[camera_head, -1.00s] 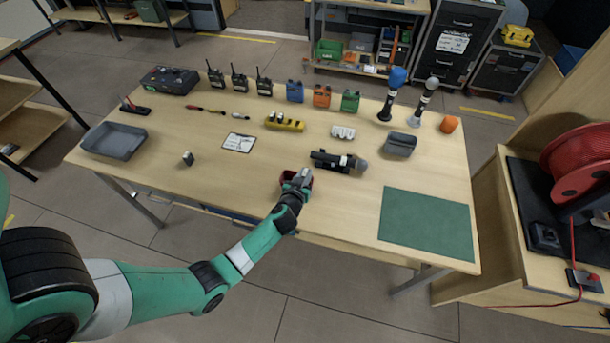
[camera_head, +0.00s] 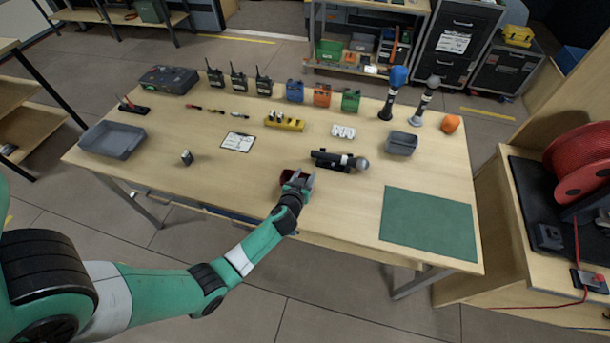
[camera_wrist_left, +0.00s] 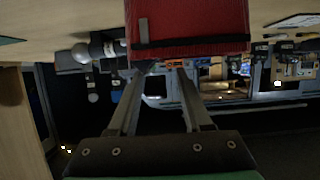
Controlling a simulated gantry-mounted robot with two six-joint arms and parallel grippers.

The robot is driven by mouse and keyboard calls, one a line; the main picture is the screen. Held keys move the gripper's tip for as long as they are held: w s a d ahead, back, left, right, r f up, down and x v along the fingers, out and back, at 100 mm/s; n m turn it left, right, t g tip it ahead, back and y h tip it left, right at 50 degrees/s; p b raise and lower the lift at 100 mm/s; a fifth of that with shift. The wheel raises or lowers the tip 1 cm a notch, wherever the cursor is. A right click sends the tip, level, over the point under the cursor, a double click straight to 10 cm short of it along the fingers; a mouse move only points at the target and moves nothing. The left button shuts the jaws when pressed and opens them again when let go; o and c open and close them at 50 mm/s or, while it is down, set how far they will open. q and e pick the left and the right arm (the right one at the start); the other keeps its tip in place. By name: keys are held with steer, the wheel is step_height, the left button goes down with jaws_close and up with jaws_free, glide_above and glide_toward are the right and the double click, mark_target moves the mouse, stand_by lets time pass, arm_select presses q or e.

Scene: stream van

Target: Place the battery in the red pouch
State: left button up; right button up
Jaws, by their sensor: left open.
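The red pouch (camera_head: 287,176) lies near the front edge of the table, partly hidden behind my left gripper (camera_head: 299,181). In the left wrist view the pouch (camera_wrist_left: 188,25) fills the top middle, just beyond the fingertips of my left gripper (camera_wrist_left: 162,70). The jaws are apart and I see nothing between them. I cannot make out a battery in or at the pouch; its inside is hidden. A small dark block with a light face (camera_head: 186,157) stands on the left of the table, too small to identify. My right gripper is not in view.
A microphone in a dark holder (camera_head: 340,160) lies just behind the pouch. A green mat (camera_head: 428,223) is at the right, a grey tray (camera_head: 112,140) at the left. A yellow rack (camera_head: 284,123), radios and coloured packs stand farther back. The front left tabletop is clear.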

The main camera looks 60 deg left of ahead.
arm_select(q)
steer(key=shift+r+p, duration=0.35)
steer(key=shift+p, duration=0.05)
steer(key=shift+r+p, duration=0.55)
steer(key=shift+p, duration=0.1)
steer(key=p+v, duration=0.1)
steer(key=v, duration=1)
steer(key=shift+s+d+p, duration=0.3)
steer(key=shift+d, duration=0.05)
steer(key=shift+w, duration=0.1)
